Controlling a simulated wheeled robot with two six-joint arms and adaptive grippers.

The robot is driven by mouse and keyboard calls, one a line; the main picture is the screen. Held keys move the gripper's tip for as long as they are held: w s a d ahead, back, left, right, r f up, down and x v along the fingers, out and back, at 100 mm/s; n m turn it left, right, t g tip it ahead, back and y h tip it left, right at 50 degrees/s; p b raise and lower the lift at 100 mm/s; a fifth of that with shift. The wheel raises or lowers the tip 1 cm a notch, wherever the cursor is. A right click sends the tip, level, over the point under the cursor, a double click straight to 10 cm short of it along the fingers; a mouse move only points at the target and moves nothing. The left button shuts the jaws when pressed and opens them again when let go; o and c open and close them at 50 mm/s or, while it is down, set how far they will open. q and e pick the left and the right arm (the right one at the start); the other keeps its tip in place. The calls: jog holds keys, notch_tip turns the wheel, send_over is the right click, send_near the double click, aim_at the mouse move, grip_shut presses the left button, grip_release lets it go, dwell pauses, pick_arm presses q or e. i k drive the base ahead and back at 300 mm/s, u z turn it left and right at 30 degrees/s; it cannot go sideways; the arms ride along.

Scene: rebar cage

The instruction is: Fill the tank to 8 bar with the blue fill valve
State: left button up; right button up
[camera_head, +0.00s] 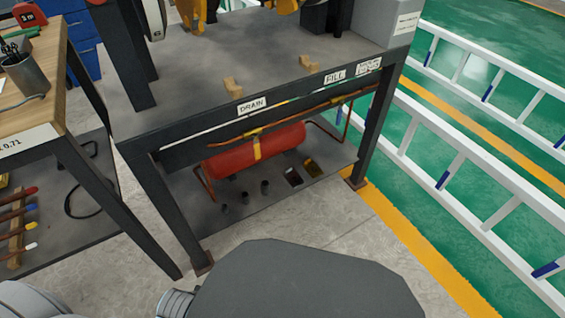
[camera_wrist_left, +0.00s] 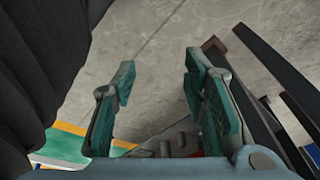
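A red tank (camera_head: 255,150) lies on the lower shelf of a dark metal bench, with a yellow band around it and copper-coloured pipe at its ends. The bench's front edge carries a DRAIN label (camera_head: 252,105), a FILL label (camera_head: 335,76) and a third label (camera_head: 369,66) that is hard to read. I cannot make out a blue valve handle or a gauge reading. My left gripper (camera_wrist_left: 158,68) shows in the left wrist view with its two teal-padded fingers wide apart and nothing between them, over the grey floor. My right gripper is in neither view.
The dark bench (camera_head: 190,84) has posts at its front corners. A wooden table (camera_head: 50,80) with a pen cup (camera_head: 25,75) stands at the left. A white ladder-like rail (camera_head: 470,165) runs along the right. Grey floor (camera_head: 345,225) is clear before the bench.

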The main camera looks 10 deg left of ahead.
aim_at(339, 117)
jog(key=u, duration=0.25)
jog(key=i, duration=1.2)
jog(key=z, duration=0.25)
jog(key=k, duration=1.25)
jog(key=u, duration=0.3)
jog(key=i, duration=0.45)
jog(key=u, duration=0.15)
